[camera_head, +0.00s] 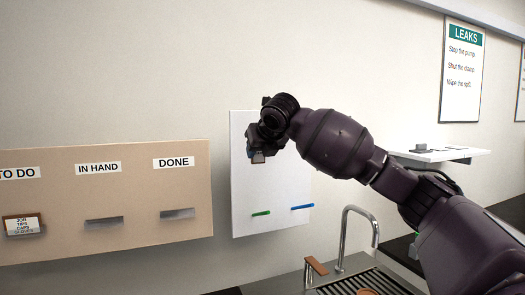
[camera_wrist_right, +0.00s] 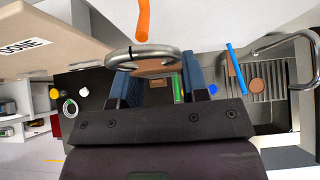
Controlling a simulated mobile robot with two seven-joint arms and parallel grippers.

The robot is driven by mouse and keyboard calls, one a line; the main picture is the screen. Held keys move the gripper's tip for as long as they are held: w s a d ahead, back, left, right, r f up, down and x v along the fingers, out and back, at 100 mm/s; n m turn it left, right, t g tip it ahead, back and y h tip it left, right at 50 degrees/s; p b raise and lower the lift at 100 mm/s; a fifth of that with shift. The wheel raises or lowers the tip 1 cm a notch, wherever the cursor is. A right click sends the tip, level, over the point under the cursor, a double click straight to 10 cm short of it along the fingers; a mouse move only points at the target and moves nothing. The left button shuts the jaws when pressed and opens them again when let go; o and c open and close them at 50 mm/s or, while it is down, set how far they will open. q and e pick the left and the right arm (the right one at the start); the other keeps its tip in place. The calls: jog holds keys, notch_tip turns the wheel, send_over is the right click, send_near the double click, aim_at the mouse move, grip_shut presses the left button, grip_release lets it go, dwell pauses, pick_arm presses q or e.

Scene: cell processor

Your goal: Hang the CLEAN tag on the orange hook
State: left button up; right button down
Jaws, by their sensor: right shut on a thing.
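The orange hook (camera_wrist_right: 143,20) shows at the top of the right wrist view; my gripper and arm hide it in the head view. My right gripper (camera_head: 257,154) is in front of the upper part of the white board (camera_head: 243,190). Its blue fingers (camera_wrist_right: 160,84) are shut on a brownish tag (camera_wrist_right: 152,69) with a metal ring (camera_wrist_right: 112,58). The ring is right by the hook's lower end in the wrist view. I cannot tell whether the hook passes through the ring. The tag's lettering cannot be read. My left gripper is not in view.
A green hook (camera_head: 261,213) and a blue hook (camera_head: 302,207) are lower on the board. Left is a tan panel (camera_head: 140,205) with labelled slots. A tap (camera_head: 345,235) and sink (camera_head: 395,280) are below, and a white shelf (camera_head: 440,155) is at right.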

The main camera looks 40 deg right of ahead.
aim_at(255, 157)
jog(key=shift+r+x, duration=0.2)
jog(key=shift+x, duration=1.95)
jog(key=shift+w, duration=0.15)
jog(key=shift+f, duration=0.25)
jog(key=shift+c, duration=0.4)
grip_release()
